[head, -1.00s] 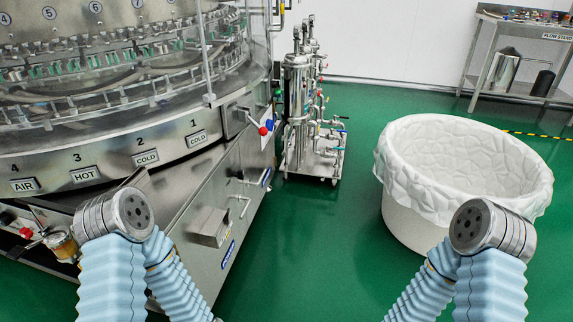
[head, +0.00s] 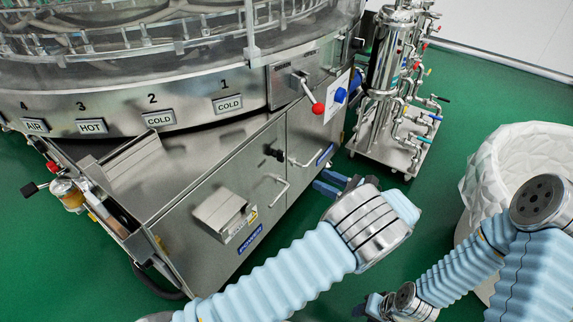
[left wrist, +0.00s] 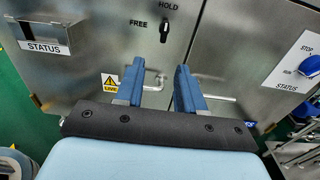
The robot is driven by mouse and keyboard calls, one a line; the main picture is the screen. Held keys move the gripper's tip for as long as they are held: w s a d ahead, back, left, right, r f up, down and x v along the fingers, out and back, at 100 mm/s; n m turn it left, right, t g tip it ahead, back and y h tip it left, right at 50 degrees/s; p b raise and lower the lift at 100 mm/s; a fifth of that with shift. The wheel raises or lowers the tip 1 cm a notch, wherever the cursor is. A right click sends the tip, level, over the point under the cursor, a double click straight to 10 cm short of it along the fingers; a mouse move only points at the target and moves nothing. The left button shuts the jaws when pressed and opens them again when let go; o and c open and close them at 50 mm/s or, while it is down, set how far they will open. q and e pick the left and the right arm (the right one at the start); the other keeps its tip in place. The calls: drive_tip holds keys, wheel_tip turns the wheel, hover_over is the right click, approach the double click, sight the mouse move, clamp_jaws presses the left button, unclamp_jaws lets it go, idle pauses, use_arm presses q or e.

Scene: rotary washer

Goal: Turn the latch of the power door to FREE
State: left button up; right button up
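The power door (head: 225,185) is a steel panel on the washer's lower body. Its black latch (head: 272,152) shows in the head view and in the left wrist view (left wrist: 164,30). There the knob stands upright, in line with the HOLD mark above; FREE is printed at its left. My left gripper (head: 327,183) is in front of the panels, right of and below the latch. In the left wrist view its two blue fingers (left wrist: 159,85) are apart and empty, below the latch and not touching it. My right gripper (head: 372,305) is low at the bottom edge, its fingers unclear.
Metal bar handles (head: 278,190) stick out near the latch. A steel box (head: 220,212) juts from the door. A red-knobbed lever (head: 317,108) and a blue knob (head: 340,95) sit above right. A pipe stand (head: 390,75) and a white bin (head: 500,155) stand at right.

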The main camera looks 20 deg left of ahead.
sight(283, 157)
use_arm(q)
drive_tip(key=x, duration=0.8)
drive_tip(key=r+x, duration=0.1)
drive_tip(key=x, duration=0.4)
drive_tip(key=shift+w, duration=0.4)
clamp_jaws()
